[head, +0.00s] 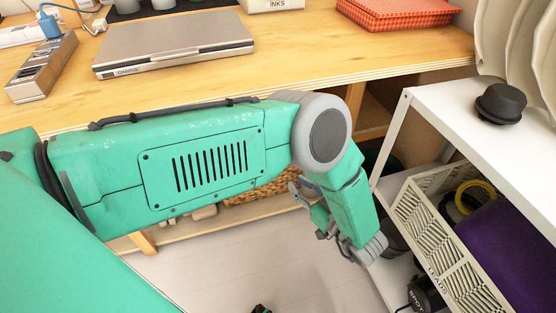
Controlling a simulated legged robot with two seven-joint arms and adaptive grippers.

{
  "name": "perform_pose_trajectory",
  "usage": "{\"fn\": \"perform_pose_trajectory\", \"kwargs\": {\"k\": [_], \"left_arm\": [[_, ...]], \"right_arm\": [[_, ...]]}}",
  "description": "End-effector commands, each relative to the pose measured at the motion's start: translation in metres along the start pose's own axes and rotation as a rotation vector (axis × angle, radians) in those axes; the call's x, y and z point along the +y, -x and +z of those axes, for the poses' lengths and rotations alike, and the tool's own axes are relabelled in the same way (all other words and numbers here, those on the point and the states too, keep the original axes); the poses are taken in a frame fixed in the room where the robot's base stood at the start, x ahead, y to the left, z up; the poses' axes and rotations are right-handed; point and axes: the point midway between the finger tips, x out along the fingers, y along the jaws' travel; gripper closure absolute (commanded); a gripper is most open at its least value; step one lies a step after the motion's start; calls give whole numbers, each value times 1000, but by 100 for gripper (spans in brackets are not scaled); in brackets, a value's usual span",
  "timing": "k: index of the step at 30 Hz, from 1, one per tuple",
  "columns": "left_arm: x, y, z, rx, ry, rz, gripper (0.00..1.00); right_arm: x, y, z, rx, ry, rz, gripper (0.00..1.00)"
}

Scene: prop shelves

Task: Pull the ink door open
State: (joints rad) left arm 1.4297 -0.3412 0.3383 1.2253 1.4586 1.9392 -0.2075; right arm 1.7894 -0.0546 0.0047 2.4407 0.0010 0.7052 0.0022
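No door that I can pick out as the ink door shows in the head view. A pale box (275,5) labelled INKS is cut off by the top edge, at the back of the wooden table. My teal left arm reaches across from the left, in front of the table, and bends down at a grey joint. My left gripper (301,192) is small and partly hidden by the forearm, in front of the space under the tabletop. Whether its fingers are open or shut is unclear. I see nothing held.
A white shelf (463,113) at right bears a black knob-shaped object (501,104). Below it stands a patterned crate (437,232) marked LEADS, close to my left wrist. Pale floor (210,270) is mostly clear.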

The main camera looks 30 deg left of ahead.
Motion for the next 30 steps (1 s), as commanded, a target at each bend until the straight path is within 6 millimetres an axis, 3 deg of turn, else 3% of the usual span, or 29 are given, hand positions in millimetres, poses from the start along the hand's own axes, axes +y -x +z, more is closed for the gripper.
{"fn": "perform_pose_trajectory", "kwargs": {"k": [9, 15, 28, 29, 30], "left_arm": [[0, -71, 2, 1, 1, -1, 82], [0, -98, 1, 1, 0, 0, 82], [0, -109, 0, 0, 0, 1, 82], [0, -109, 0, 0, 0, 1, 86], [0, -109, 0, 0, 0, 1, 100]], "right_arm": [[0, -17, 1, 0, 0, 0, 60], [0, -23, 1, 0, 0, 0, 60], [0, -25, 2, 0, 0, 0, 60], [0, -25, 2, 0, 0, 0, 60], [0, -25, 2, 0, 0, 0, 60]]}}
